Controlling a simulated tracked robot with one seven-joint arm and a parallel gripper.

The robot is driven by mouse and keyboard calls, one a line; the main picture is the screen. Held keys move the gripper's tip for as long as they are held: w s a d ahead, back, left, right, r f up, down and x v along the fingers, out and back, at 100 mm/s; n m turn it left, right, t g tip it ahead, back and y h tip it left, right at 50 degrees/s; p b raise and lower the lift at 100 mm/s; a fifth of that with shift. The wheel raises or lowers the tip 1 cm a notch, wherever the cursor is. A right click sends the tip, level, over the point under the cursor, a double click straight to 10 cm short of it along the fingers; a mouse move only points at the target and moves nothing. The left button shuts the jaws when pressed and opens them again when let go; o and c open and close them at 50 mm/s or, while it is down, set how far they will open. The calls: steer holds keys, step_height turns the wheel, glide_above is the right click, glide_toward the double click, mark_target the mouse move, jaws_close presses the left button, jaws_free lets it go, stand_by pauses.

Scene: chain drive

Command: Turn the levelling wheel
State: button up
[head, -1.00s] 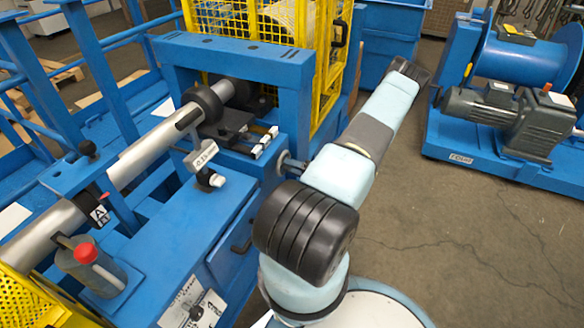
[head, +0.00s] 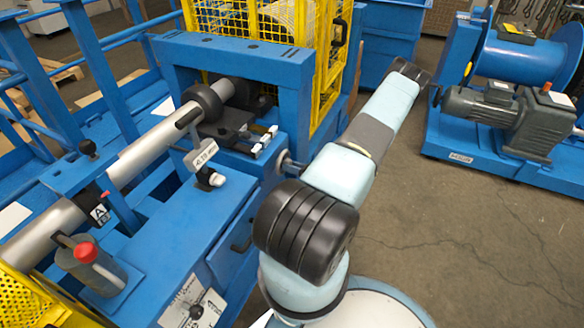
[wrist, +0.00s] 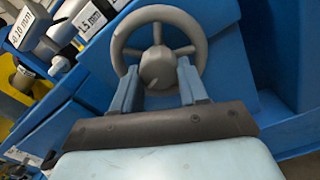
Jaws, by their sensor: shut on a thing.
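The levelling wheel (wrist: 157,62) is a grey spoked handwheel with a round hub, standing in front of a blue panel in the wrist view. My gripper (wrist: 157,75) is shut on it, with its two blue-grey fingers on the left and right of the hub at the wheel's lower half. The exact contact is hard to make out.
A long grey shaft (head: 147,158) runs across the blue frame (head: 230,57). A yellow mesh guard (head: 327,60) stands behind it. A motor and drum unit (head: 500,118) stands right, with open floor in front.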

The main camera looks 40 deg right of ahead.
steer(key=n, duration=1.1)
steer(key=shift+d, duration=0.25)
steer(key=shift+n, duration=0.5)
steer(key=o, duration=1.1)
steer(key=shift+w, duration=0.1)
steer(key=shift+c, duration=0.2)
steer(key=v, duration=1.3)
steer(key=shift+s, duration=0.35)
steer(key=shift+d, duration=0.1)
